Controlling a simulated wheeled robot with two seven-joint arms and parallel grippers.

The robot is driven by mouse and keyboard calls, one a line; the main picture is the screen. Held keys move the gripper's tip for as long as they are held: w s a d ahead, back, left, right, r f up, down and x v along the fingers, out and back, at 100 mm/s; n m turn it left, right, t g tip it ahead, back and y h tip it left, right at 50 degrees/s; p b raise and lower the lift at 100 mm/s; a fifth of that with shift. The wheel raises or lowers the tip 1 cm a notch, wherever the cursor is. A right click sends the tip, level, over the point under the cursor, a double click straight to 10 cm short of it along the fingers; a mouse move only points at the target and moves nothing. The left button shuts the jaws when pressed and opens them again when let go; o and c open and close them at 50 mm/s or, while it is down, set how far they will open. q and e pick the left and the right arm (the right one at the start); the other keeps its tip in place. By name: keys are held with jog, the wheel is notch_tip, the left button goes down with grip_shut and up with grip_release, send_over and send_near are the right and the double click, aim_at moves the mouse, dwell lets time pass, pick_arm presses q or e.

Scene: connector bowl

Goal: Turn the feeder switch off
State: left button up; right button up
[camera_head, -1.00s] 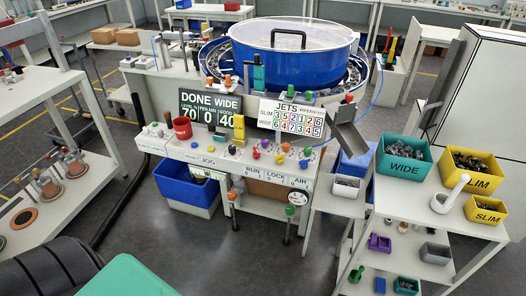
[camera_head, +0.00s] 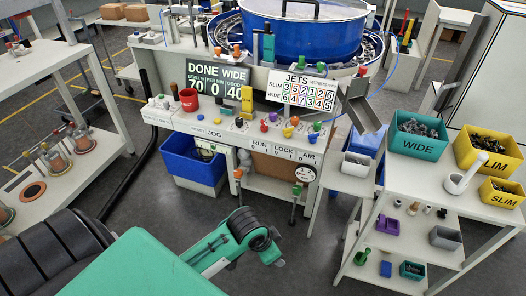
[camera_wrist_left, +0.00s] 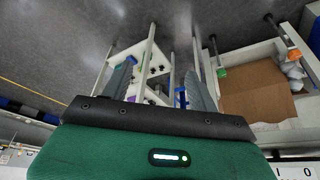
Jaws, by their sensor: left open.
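The feeder machine has a blue bowl (camera_head: 295,40) with a clear lid. Its control shelf (camera_head: 225,128) carries several small coloured knobs and a red cup-shaped piece (camera_head: 189,99). Labels JOG, RUN, LOCK and AIR show on its front edge. I cannot tell which control is the feeder switch, nor its position. My left arm (camera_head: 205,248) reaches in low in front of the machine, apart from the shelf. Its fingertips are not clear in the head view. In the left wrist view my left gripper (camera_wrist_left: 162,88) is open and empty, with floor and a shelf rack beyond. My right gripper is not in view.
A white table at right holds a green WIDE bin (camera_head: 418,145), yellow SLIM bins (camera_head: 487,157) and a white mug-like piece (camera_head: 457,184). A blue bin (camera_head: 192,167) and a cardboard box (camera_head: 285,168) sit under the machine. A rack stands at left. Grey floor lies clear between.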

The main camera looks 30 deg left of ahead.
pick_arm(q)
jog(key=w+a+r+m, duration=0.25)
jog(key=w+r, duration=0.25)
jog(key=w, duration=0.5)
jog(key=n, duration=0.2)
send_near(263, 123)
jog(key=x, duration=0.7)
jog(key=shift+w+r, duration=0.1)
jog(key=shift+w, duration=0.25)
jog(key=shift+w+d+f, duration=0.15)
jog(key=shift+f, duration=0.5)
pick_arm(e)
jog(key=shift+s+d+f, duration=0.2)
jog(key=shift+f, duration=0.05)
